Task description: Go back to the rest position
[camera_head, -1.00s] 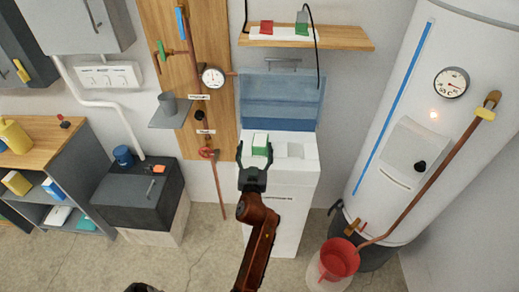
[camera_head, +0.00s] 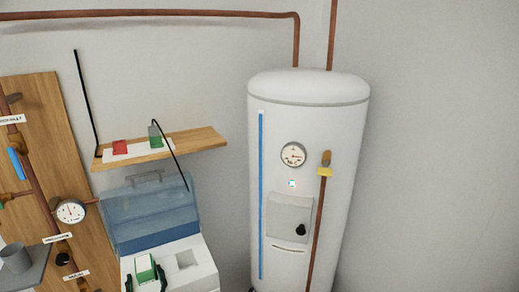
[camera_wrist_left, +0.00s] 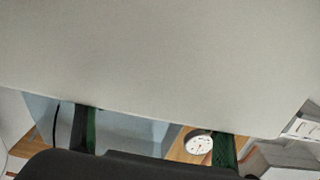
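My left gripper (camera_head: 146,280) is at the bottom edge of the head view, with its two dark fingers apart. A green and white block (camera_head: 146,267) shows between and just beyond the fingertips. It appears to stand in the left slot of the white machine (camera_head: 203,277). In the left wrist view the fingers (camera_wrist_left: 155,140) are wide apart, and nothing is clearly gripped. A large pale surface (camera_wrist_left: 150,55) fills most of that view; I cannot tell what it is. My right gripper is not in view.
The machine's blue lid (camera_head: 150,218) stands raised behind the block. A wooden shelf (camera_head: 205,140) holds red and green items. A white tank (camera_head: 345,130) stands to the right. A pipe board with a gauge (camera_head: 71,211) is at left. The far right shows bare wall.

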